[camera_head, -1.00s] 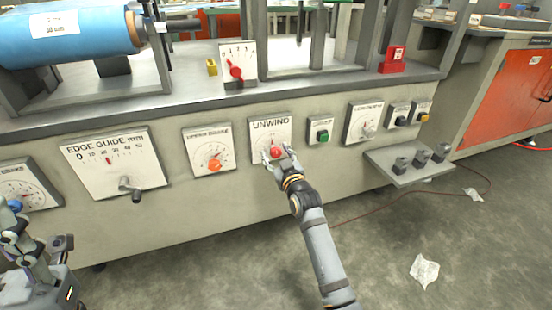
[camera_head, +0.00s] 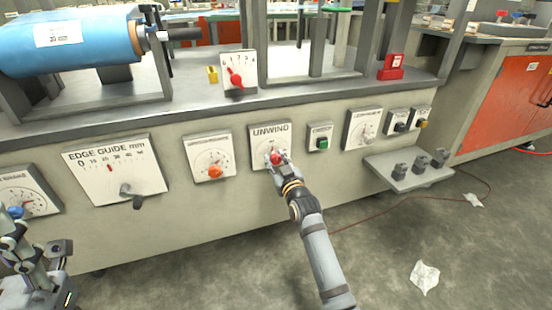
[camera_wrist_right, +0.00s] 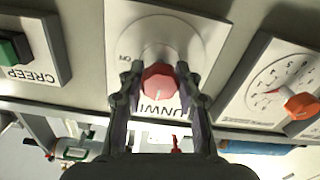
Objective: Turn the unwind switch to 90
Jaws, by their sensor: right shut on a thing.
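The UNWIND panel (camera_head: 270,131) is a white plate on the machine's front. Its red switch knob (camera_head: 274,158) sits at the plate's lower middle. My right gripper (camera_head: 277,160) is at the knob, with its fingers around it and shut on it. In the right wrist view the red knob (camera_wrist_right: 158,82) lies between the two fingertips (camera_wrist_right: 157,75), and the UNWIND plate (camera_wrist_right: 205,40) shows upside down behind. The knob's pointer and most dial marks are hidden or too small to read. My left gripper (camera_head: 30,250) is at the lower left, away from the panel, its jaws unclear.
Left of UNWIND is a dial with an orange knob (camera_head: 214,172), then the EDGE GUIDE panel (camera_head: 115,170) with a crank. To the right are a green button (camera_head: 322,143) and another dial (camera_head: 363,128). A small shelf (camera_head: 405,172) juts out at right.

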